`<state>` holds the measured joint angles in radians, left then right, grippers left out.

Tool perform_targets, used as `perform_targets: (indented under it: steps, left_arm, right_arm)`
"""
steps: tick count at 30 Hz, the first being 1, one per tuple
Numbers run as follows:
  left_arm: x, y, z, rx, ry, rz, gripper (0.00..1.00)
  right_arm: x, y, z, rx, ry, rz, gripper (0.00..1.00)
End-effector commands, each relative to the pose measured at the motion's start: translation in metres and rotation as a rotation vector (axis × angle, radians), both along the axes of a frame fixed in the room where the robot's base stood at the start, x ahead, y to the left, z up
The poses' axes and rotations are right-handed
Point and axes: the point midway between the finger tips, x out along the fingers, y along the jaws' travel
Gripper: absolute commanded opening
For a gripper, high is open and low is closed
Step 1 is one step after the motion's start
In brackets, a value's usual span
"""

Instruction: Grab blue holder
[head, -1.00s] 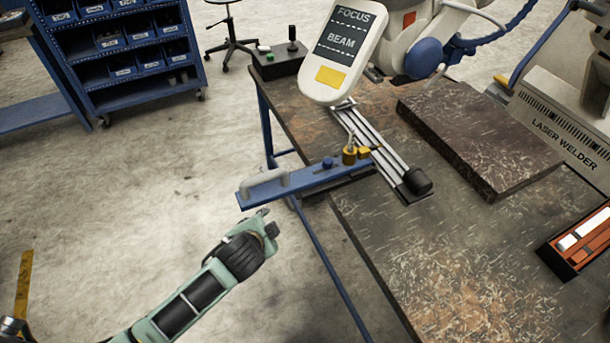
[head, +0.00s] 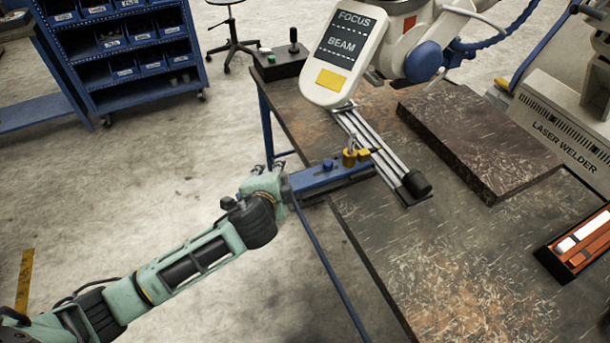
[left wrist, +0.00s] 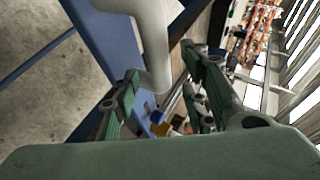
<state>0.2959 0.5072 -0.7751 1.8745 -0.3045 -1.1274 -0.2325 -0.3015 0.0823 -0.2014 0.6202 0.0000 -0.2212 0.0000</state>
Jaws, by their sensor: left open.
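The blue holder (head: 330,179) is a flat blue bar that sticks out past the left edge of the workbench. Its outer end and light grey handle are hidden behind my left gripper (head: 268,180) in the head view. In the left wrist view the grey handle (left wrist: 150,45) hangs down between the two green fingers of my left gripper (left wrist: 160,95). The fingers are open, one on each side of the handle; I cannot tell whether either touches it. The blue bar (left wrist: 105,40) shows behind the handle. My right gripper is not in view.
The dark workbench (head: 390,265) fills the right side. On it are a metal rail (head: 372,150) with a yellow clamp (head: 350,157), a dark slab (head: 480,140), a FOCUS/BEAM panel (head: 343,50) and an orange tray (head: 575,248). Blue bin shelves (head: 125,55) stand at the back left.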

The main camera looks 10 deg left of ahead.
Motion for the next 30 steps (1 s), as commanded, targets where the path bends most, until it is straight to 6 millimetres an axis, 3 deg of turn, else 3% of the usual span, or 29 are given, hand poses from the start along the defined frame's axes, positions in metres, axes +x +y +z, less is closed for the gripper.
perform_targets:
  steps: [11, 25, 30]
  left_arm:
    - [0.0094, 0.0007, -0.0068, -0.002, 0.001, -0.001, 0.41]
    - [0.0091, 0.0007, -0.0068, -0.002, 0.001, -0.001, 0.0]
    - [0.0089, 0.0005, -0.0072, -0.001, 0.001, -0.002, 0.0]
  right_arm:
    - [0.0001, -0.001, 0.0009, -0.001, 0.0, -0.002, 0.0]
    - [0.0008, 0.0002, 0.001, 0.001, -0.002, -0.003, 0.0]
    - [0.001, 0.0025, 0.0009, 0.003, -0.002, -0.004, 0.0]
